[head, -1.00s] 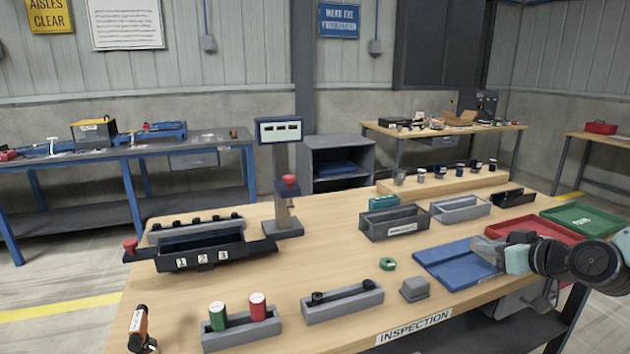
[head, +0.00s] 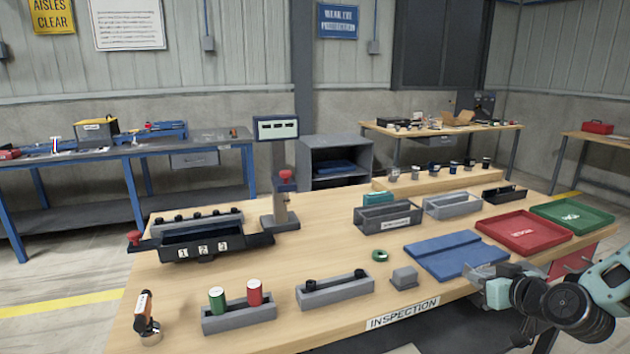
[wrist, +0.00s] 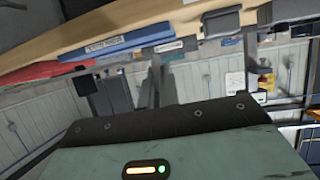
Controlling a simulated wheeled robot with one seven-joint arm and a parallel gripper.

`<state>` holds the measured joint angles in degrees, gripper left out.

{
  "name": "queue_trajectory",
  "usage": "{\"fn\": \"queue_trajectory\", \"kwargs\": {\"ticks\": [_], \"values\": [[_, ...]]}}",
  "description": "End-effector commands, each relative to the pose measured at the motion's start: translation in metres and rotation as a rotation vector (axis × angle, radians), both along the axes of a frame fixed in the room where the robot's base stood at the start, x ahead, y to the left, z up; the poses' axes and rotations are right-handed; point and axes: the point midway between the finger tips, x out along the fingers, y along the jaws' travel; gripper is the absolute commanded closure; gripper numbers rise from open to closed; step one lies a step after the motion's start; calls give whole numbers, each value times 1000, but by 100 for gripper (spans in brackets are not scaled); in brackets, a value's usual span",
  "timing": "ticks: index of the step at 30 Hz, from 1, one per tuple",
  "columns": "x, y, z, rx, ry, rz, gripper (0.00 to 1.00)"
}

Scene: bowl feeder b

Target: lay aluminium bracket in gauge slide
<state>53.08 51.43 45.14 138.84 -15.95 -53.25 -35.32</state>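My gripper (head: 482,286) is at the bench's front edge, by the near right corner of the blue mat. Its fingers are too small and blended together to tell open from shut, and I see nothing held. I cannot pick out an aluminium bracket.
The blue mat (head: 440,256), red tray (head: 522,232) and green tray (head: 572,215) lie to the right. Grey bins (head: 388,219), a green ring (head: 380,255), a small grey block (head: 404,279) and holders with cylinders (head: 239,318) occupy the bench. Bare wood lies at centre left.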

Motion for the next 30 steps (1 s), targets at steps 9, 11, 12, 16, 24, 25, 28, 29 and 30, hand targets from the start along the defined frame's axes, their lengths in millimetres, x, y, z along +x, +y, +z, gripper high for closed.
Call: {"fn": "queue_trajectory", "kwargs": {"ticks": [9,11,12,16,24,25,28,29,30], "values": [[-16,23,-84,2,9,-140,100],[-18,26,-96,2,8,-163,100],[-21,27,-104,1,7,-176,100],[-23,31,-123,0,5,-213,100],[-24,32,-127,-5,1,-224,100],[-24,31,-127,-4,1,-225,100],[-24,31,-128,-2,0,-225,100],[-25,30,-129,-1,2,-227,100],[-27,29,-132,-1,4,-226,100]]}}
